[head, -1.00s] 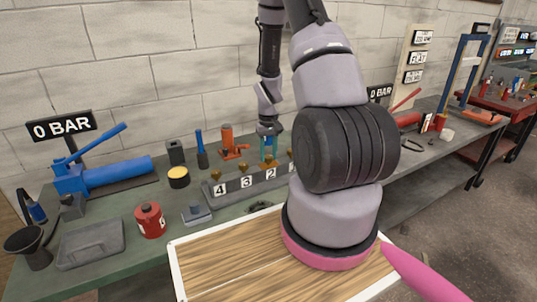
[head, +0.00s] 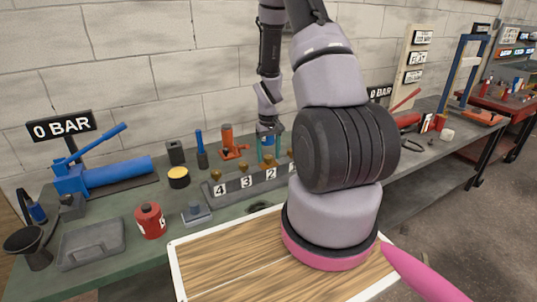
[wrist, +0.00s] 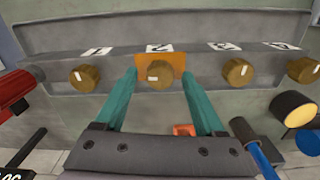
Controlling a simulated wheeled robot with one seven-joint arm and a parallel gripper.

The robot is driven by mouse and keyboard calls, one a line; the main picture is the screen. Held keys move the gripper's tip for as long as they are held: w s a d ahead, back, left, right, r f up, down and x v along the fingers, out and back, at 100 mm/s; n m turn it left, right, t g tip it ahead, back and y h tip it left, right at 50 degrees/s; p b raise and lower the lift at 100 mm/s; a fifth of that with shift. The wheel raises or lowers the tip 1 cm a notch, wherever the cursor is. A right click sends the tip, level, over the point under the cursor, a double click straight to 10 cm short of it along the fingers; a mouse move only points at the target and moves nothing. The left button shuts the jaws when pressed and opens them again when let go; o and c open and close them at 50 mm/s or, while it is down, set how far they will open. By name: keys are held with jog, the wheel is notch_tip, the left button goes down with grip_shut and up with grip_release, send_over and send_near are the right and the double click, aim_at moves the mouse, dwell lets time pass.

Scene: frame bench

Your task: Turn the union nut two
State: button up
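The union nut two (wrist: 160,76) is a round brass knob with a pale mark, in front of an orange plate (wrist: 177,60), under the label 2 (wrist: 160,47). It sits on the grey block (wrist: 210,68), in a row of similar nuts. My gripper (wrist: 159,78) has teal fingers, one on each side of nut two, with a visible gap on both sides. It is open and holds nothing. In the head view my gripper (head: 269,150) is at the block, near the label 2 (head: 271,173); the contact there is too small to make out.
Neighbouring brass nuts (wrist: 85,78) (wrist: 237,73) flank nut two closely. On the green bench stand a blue pump (head: 110,172), a red can (head: 150,220), a grey tray (head: 90,243) and an orange tool (head: 232,145).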

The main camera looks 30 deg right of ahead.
jog(key=shift+r, duration=0.15)
notch_tip(320, 180, up, 10)
jog(key=shift+r, duration=0.25)
dwell(0.5)
notch_tip(320, 180, up, 10)
jog(key=t, duration=0.2)
send_over(268, 156)
jog(key=s+a, duration=0.2)
jog(key=a, duration=0.1)
jog(key=s+a+r+m+t, duration=0.2)
jog(key=s+a+r, duration=0.2)
jog(key=r, duration=0.6)
jog(key=s+a+r+t+y, duration=0.1)
jog(key=s+a+r, duration=0.2)
jog(key=s+r, duration=0.2)
jog(key=s+a+r+m+t+y, duration=0.1)
jog(key=s+a+r+t, duration=0.1)
jog(key=s+r, duration=0.3)
jog(key=s+a, duration=0.1)
jog(key=s, duration=0.2)
jog(key=shift+s+a+r, duration=0.2)
jog(key=shift+s+r, duration=0.15)
jog(key=shift+r, duration=0.05)
